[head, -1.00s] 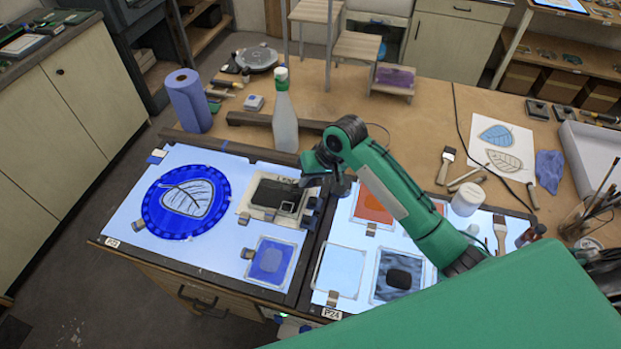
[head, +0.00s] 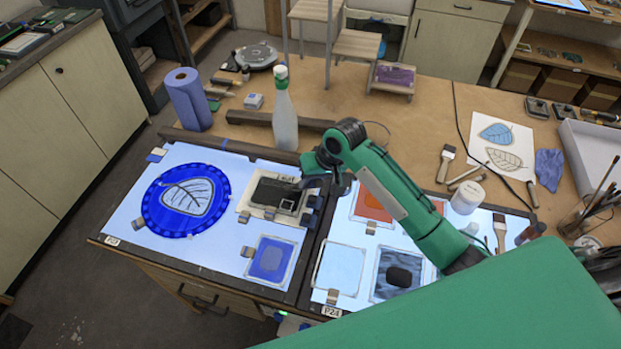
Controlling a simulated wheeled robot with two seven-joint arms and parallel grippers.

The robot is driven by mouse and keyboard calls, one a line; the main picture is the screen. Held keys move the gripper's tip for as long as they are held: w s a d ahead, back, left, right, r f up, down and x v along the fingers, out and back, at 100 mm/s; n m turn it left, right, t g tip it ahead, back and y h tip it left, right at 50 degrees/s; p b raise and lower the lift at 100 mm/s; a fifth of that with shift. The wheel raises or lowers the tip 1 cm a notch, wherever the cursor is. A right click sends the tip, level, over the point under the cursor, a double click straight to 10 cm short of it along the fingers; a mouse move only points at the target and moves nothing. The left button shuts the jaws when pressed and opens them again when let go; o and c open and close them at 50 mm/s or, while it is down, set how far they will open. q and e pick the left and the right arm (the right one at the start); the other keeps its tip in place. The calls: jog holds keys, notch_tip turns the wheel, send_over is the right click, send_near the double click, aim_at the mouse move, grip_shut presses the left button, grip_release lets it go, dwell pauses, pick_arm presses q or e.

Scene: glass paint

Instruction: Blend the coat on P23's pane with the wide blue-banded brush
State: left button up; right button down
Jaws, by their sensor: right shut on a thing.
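The left light table (head: 128,222) carries a small tag at its front left corner, which looks like P23. On it lie a round blue pane (head: 152,212) with a pale leaf in its middle, a square pane with a blue patch (head: 270,260), and a framed dark piece (head: 265,188). My right gripper (head: 308,184) hangs over the right end of the dark piece, near the gap between the tables. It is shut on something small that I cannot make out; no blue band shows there. A wide brush (head: 446,160) lies on the bench at right. My left gripper is not in view.
The right light table, tagged P24 (head: 331,311), holds several panes under my right arm. A tall bottle (head: 283,115) and a blue paper roll (head: 187,98) stand behind the left table. A white jar (head: 467,196) and another brush (head: 500,232) are at right.

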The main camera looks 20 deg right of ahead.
jog(key=w+a, duration=0.6)
jog(key=a, duration=0.4)
jog(key=shift+w+a, duration=0.15)
jog(key=shift+w, duration=0.25)
dwell(1.1)
notch_tip(320, 180, up, 5)
jog(key=shift+f, duration=0.1)
dwell(0.6)
dwell(0.4)
jog(key=shift+f, duration=1.95)
